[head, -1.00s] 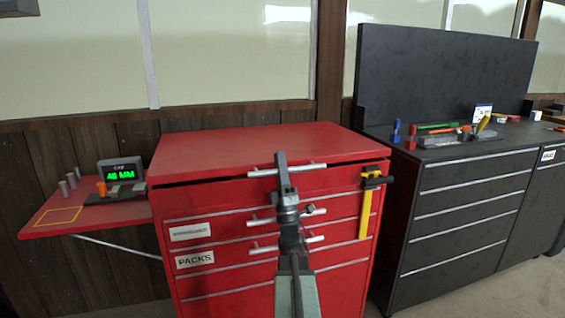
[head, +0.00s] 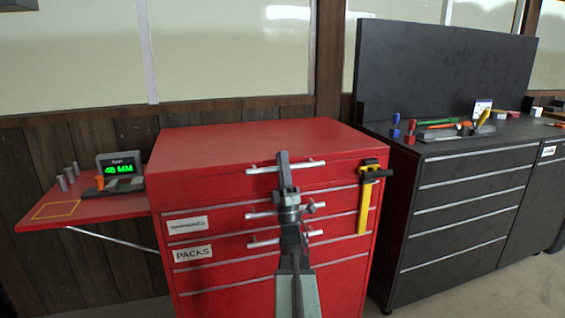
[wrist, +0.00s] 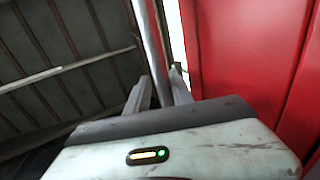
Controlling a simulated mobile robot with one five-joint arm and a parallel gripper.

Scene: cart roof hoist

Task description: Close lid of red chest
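The red chest (head: 330,270) stands in the middle of the head view. Its red lid (head: 240,145) lies level on top, and no dark gap shows below its front edge. The silver lid handle (head: 310,164) runs along the lid's front. My gripper (head: 283,158) is at this handle. In the wrist view the handle bar (wrist: 150,45) runs between my two fingers (wrist: 160,92), which appear shut on it. The red front (wrist: 245,50) fills the right of that view. My arm hides part of the drawer fronts and handles.
A yellow and black clamp-like tool (head: 366,195) hangs on the chest's front right. A red side shelf (head: 85,208) with a green display (head: 120,168) sticks out left. A black cabinet (head: 460,200) with small tools on top stands close on the right.

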